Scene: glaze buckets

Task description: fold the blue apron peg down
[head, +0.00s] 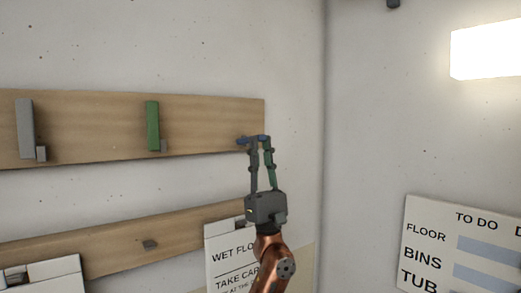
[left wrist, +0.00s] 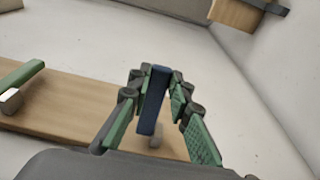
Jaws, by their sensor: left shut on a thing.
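The blue apron peg (head: 262,138) is near the right end of the upper wooden board (head: 205,111). In the head view only a short part of it shows, at the fingertips. My left gripper (head: 256,141) reaches up from below and is shut on it. In the left wrist view the blue peg (left wrist: 153,102) lies between the two green-padded fingers of the left gripper (left wrist: 157,78), with its pale bracket (left wrist: 156,141) partly hidden behind it. The peg's exact tilt is hard to tell. My right gripper is not in view.
A green peg (head: 152,126) and a grey peg (head: 25,127) stand upright on the same board, to the left. A lower board (head: 170,235) carries hooks and a wet-floor sign (head: 230,262). The side wall holds a to-do sign (head: 450,225) and a lamp (head: 488,50).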

